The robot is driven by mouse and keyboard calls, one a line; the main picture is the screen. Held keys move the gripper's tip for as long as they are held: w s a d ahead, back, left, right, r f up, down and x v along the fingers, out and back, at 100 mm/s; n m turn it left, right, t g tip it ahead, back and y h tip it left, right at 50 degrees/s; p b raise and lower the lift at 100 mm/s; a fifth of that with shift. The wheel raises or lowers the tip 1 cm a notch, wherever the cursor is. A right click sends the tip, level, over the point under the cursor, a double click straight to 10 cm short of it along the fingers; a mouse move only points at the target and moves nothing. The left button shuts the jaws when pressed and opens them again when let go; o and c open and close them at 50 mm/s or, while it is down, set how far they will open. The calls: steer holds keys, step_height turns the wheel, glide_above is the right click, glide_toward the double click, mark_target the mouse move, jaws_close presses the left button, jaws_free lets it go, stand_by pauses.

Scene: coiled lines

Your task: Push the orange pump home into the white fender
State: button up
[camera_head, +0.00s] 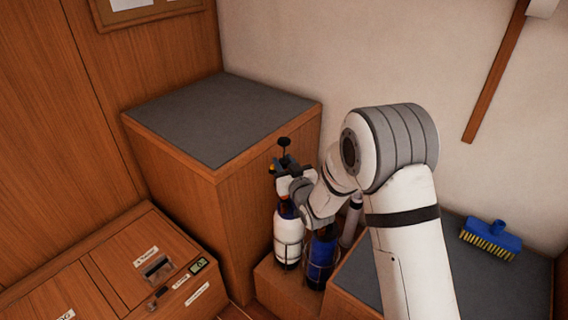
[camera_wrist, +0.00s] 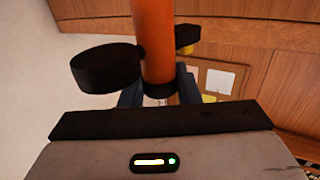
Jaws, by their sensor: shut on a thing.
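The orange pump (camera_wrist: 154,40) stands between my gripper's fingers (camera_wrist: 160,92) in the wrist view, with a black round part (camera_wrist: 105,69) at its side. My gripper is shut on it. In the head view my gripper (camera_head: 284,174) is over the white fender, and a black knob (camera_head: 284,142) of the pump sticks up above it. The white fender (camera_head: 288,228) stands upright in a wire holder below my gripper. The pump's lower end and the fender's opening are hidden by my gripper, so I cannot tell whether they touch.
A blue fender (camera_head: 321,262) stands in the rack (camera_head: 283,288) right of the white one, with another pale one behind my arm. A tall grey-topped wooden cabinet (camera_head: 215,115) rises close on the left. A blue brush (camera_head: 491,238) lies on the grey bench at right.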

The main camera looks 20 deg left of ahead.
steer(key=shift+f+b, duration=1.4)
steer(key=shift+b, duration=0.4)
stand_by(0.5)
steer(key=o, duration=1.1)
steer(key=shift+d, duration=0.1)
steer(key=v, duration=0.7)
steer(key=shift+s+d, duration=0.2)
steer(key=shift+s, duration=0.1)
steer(key=shift+r, duration=0.1)
